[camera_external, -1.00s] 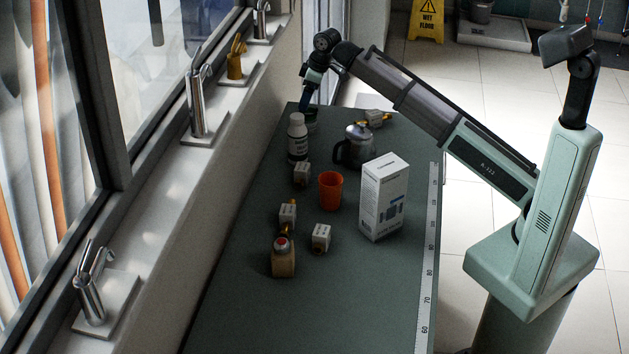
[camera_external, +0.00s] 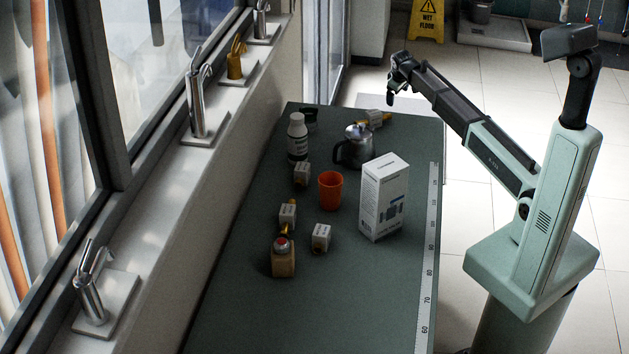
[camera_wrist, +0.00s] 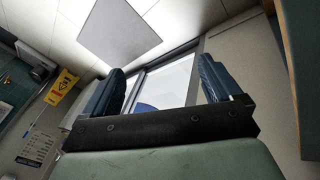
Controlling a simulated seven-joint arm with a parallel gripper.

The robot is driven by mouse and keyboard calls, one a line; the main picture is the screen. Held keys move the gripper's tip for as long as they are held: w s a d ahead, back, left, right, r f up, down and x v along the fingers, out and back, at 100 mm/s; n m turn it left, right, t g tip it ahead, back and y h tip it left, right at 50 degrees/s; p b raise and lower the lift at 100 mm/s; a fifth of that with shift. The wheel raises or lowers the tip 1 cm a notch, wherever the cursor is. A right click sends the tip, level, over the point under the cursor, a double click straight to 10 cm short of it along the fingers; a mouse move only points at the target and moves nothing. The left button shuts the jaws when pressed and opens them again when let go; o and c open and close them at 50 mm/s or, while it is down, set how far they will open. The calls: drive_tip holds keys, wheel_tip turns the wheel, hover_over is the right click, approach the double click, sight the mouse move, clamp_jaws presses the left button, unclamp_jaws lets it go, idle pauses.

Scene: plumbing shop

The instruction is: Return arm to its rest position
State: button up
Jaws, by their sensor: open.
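My gripper (camera_external: 390,96) is up in the air beyond the far right corner of the dark green table (camera_external: 330,300), clear of everything on it. In the wrist view its two blue fingers stand apart with nothing between them, so my gripper (camera_wrist: 160,85) is open and empty. My arm reaches back from it to my base at the right, partly folded.
A yellow wet floor sign (camera_external: 426,22) stands behind.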

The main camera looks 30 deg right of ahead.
drive_tip(key=s+d+f+m+h, duration=0.1)
drive_tip(key=s+d+f, duration=0.15)
drive_tip(key=d, duration=0.55)
drive_tip(key=s+d+f+g, duration=0.15)
drive_tip(key=d+f, duration=0.25)
drive_tip(key=d, duration=0.4)
drive_tip(key=s+d+f+m+h, duration=0.1)
drive_tip(key=s+d+f, duration=0.25)
drive_tip(key=d, duration=0.35)
drive_tip(key=s+d+f, duration=0.6)
drive_tip(key=s+f, duration=0.1)
drive_tip(key=f, duration=0.3)
drive_tip(key=s+a+f+g+y, duration=0.2)
drive_tip(key=s+a+f, duration=0.85)
drive_tip(key=a, duration=0.35)
drive_tip(key=s+a+f+g+y, duration=0.1)
drive_tip(key=s+a+f+g, duration=0.1)
drive_tip(key=s+a+f, duration=1)
drive_tip(key=s+a+f+g+y, duration=0.1)
drive_tip(key=s+a+g, duration=0.1)
drive_tip(key=s+a, duration=0.7)
drive_tip(key=s+a+f+g+y, duration=0.1)
drive_tip(key=s+a+f+g, duration=0.1)
drive_tip(key=s+a, duration=0.8)
drive_tip(key=s+g, duration=0.1)
drive_tip(key=s, duration=0.6)
drive_tip(key=shift+s+m, duration=0.35)
drive_tip(key=shift+m, duration=0.05)
